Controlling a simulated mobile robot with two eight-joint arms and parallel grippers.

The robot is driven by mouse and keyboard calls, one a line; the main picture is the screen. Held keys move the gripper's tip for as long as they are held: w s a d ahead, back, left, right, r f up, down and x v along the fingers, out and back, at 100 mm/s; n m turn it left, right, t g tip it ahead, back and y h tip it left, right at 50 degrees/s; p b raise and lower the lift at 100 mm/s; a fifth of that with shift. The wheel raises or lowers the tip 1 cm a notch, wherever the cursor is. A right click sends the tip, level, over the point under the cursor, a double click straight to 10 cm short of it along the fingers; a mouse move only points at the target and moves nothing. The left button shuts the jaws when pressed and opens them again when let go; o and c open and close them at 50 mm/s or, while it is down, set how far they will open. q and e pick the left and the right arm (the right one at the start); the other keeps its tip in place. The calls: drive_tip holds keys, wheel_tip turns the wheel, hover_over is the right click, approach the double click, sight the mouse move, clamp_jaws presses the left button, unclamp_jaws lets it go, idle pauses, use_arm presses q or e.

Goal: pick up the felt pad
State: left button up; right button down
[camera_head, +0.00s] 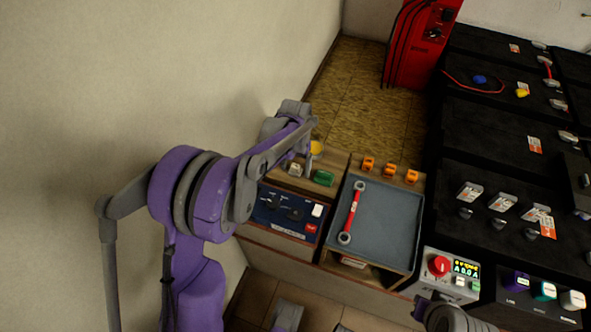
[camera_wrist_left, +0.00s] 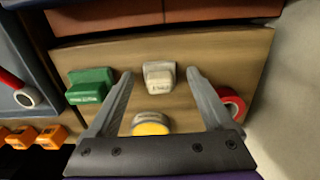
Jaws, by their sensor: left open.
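No label I can read clearly names the felt pad. The likeliest piece is a small pale grey block (camera_wrist_left: 159,77) with dark lettering on a wooden shelf top; it also shows in the head view (camera_head: 295,169). My left gripper (camera_wrist_left: 159,74) is open, its fingertips on either side of this block in the wrist view, with nothing held. Its height above the shelf is hard to judge. In the head view the left gripper (camera_head: 305,160) hangs over the shelf, its fingers partly hidden by the arm. A grey part of my right arm shows at the bottom; its jaws are unclear.
A green block (camera_wrist_left: 91,86), a yellow-topped round item (camera_wrist_left: 151,125) and a red roll (camera_wrist_left: 232,103) lie close around the pale block. A blue-grey tray (camera_head: 385,225) holds a red-handled wrench (camera_head: 351,212). Orange blocks (camera_head: 389,170) stand behind it. The wall is close at left.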

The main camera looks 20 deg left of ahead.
sight(295, 166)
use_arm(q)
drive_tip(key=shift+c, duration=0.2)
clamp_jaws()
wheel_tip(295, 166, up, 10)
drive_tip(key=shift+r+p, duration=0.1)
drive_tip(key=shift+p, duration=0.65)
drive_tip(key=c, duration=0.6)
unclamp_jaws()
drive_tip(key=c, duration=0.7)
